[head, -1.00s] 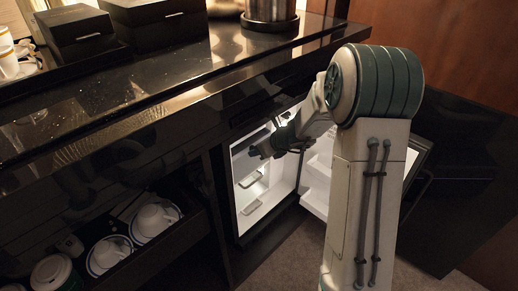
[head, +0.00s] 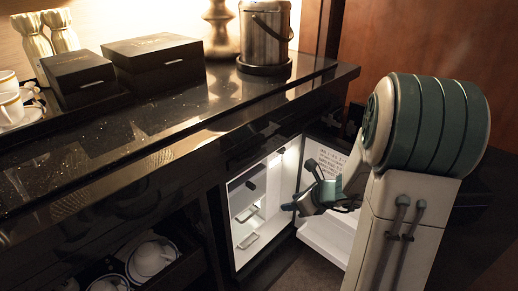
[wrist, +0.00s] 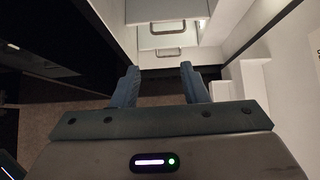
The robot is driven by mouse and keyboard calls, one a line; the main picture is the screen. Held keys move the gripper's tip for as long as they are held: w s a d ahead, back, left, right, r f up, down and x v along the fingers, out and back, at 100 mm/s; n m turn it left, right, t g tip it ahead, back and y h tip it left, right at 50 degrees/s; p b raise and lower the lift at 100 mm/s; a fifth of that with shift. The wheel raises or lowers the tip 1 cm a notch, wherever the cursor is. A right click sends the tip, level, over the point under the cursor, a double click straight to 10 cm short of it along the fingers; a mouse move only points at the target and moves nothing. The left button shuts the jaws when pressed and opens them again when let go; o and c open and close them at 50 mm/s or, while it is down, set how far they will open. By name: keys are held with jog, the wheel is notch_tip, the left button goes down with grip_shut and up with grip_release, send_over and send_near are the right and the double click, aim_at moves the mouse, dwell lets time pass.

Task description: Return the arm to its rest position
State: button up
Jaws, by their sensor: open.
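My gripper (head: 297,207) is in front of the open minibar fridge, at the right of its lit opening in the head view. In the wrist view my gripper (wrist: 158,82) has its two fingers spread apart with nothing between them. The fridge (head: 240,208) has a white interior with handled drawers or shelves; they also show in the wrist view (wrist: 168,40). The fridge door (head: 330,235) stands open to the right, behind my arm. My arm's upper links fill the right of the head view.
The dark counter (head: 200,110) runs above the fridge and carries black boxes (head: 155,60) and a metal ice bucket (head: 265,35). An open drawer (head: 185,270) with white cups is at the lower left. Carpet (head: 310,272) shows below the fridge door.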

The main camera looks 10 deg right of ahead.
jog(key=s+a+r+n+g+p, duration=0.2)
jog(key=s+a+r+n+p, duration=0.2)
jog(key=r+n+p, duration=0.45)
jog(key=s+a+r+n+g+p, duration=0.2)
jog(key=s+a+r+n+p, duration=0.3)
jog(key=r, duration=0.7)
jog(key=s+d+r+n+h+p, duration=0.1)
jog(key=s+r+n+p, duration=0.4)
jog(key=r, duration=0.5)
jog(key=s+d+r+n+h+p, duration=0.1)
jog(key=s+r+n+h+p, duration=0.3)
jog(key=r+n+p, duration=0.5)
jog(key=s+r+p, duration=0.1)
jog(key=p, duration=0.1)
jog(key=shift+d+r+g+p, duration=0.3)
jog(key=shift+d+r+p, duration=0.05)
jog(key=shift+d+p, duration=0.05)
jog(key=shift+s+r+n, duration=0.2)
jog(key=shift+r+n, duration=0.1)
jog(key=shift+n, duration=0.15)
jog(key=c, duration=0.3)
jog(key=shift+d, duration=0.15)
grip_shut()
